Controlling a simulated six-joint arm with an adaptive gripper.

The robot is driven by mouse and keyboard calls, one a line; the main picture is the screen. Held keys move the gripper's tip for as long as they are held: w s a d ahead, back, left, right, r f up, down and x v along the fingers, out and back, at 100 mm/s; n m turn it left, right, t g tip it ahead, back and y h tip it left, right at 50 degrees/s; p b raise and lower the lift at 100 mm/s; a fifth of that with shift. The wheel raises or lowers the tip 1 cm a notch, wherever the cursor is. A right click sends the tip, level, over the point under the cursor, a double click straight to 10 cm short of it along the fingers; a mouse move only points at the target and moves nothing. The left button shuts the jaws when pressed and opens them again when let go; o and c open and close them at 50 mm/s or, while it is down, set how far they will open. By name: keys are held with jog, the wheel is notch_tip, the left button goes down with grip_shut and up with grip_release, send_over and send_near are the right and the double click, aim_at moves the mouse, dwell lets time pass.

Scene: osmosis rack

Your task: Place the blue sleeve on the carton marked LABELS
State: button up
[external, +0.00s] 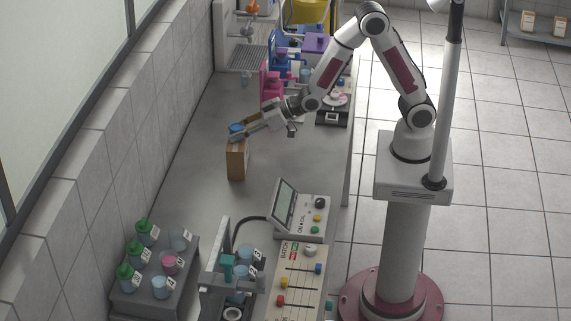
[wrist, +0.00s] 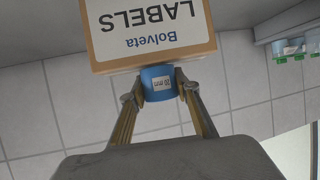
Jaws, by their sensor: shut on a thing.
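The blue sleeve (external: 236,128) is held between the fingertips of my gripper (external: 240,132), at the top of a brown carton (external: 237,163). In the wrist view the sleeve (wrist: 158,84) carries a small white label and sits between both fingers of my gripper (wrist: 160,88). The carton (wrist: 150,66) fills the top of that view, its white label reading "Bolveta LABELS" upside down. The sleeve meets the carton's top edge in the picture; I cannot tell whether it rests on it.
A grey rack (external: 155,290) with several lidded cups stands at the front left. A control console (external: 300,215) is at the front right. Pink and blue racks (external: 270,85) stand behind my gripper. The bench around the carton is clear.

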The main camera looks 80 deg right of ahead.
jog(key=shift+f, duration=0.15)
jog(key=o, duration=0.9)
jog(key=shift+s+r, duration=0.1)
jog(key=shift+r, duration=0.1)
jog(key=shift+s+d+r, duration=0.1)
jog(key=shift+s+r, duration=0.15)
jog(key=shift+s, duration=0.15)
jog(key=v, duration=1.1)
dwell(0.7)
jog(key=s+d+r+m+g+h, duration=0.1)
jog(key=s+d, duration=0.3)
jog(key=s, duration=0.4)
jog(key=s+d+r+g+h, duration=0.1)
jog(key=s+d+r+g, duration=0.1)
jog(key=s+d, duration=0.3)
jog(key=s+d+r+m+g, duration=0.1)
jog(key=s+d+r+g, duration=0.1)
jog(key=s, duration=1.1)
jog(key=d+g, duration=0.1)
jog(key=d, duration=0.1)
jog(key=shift+d+m+g+h, duration=0.3)
jog(key=shift+g+h, duration=0.1)
